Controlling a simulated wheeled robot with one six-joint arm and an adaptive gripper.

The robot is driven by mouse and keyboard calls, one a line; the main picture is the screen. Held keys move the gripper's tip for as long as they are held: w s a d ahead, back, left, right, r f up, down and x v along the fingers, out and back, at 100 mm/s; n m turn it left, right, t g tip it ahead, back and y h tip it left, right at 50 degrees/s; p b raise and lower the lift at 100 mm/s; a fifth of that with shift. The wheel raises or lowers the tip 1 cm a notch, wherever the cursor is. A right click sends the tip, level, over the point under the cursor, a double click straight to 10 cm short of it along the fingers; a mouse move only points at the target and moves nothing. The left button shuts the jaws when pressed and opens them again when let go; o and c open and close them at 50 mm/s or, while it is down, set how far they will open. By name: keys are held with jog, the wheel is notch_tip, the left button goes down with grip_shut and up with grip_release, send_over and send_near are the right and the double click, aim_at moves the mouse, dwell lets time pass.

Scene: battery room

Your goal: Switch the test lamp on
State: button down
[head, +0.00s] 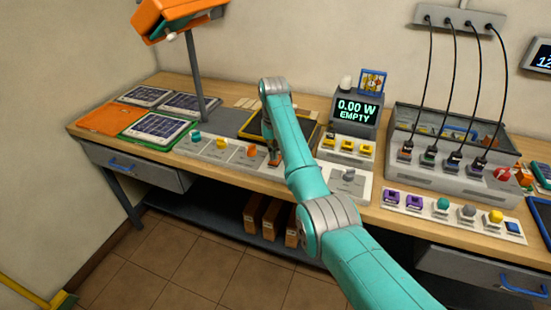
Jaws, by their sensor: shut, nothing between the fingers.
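The test lamp seems to be the orange lamp head (175,15) on a grey post at the back left; no light from it shows. My gripper (274,160) is shut and empty, pointing down at the right end of this strip, just right of the orange control. My arm hides part of the bench there. I cannot tell whether the fingertips touch anything.
Solar panels (158,128) lie at the left. A meter (357,110) reads "0.00 W EMPTY". A grey box with another knob (348,174) stands right of my arm. A charging station (450,177) with hanging black cables stands farther right. Open floor (190,262) lies in front.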

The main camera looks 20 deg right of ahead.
jog(key=shift+f, duration=0.65)
dwell(0.3)
jog(key=shift+r, duration=3.55)
jog(key=shift+f, duration=0.1)
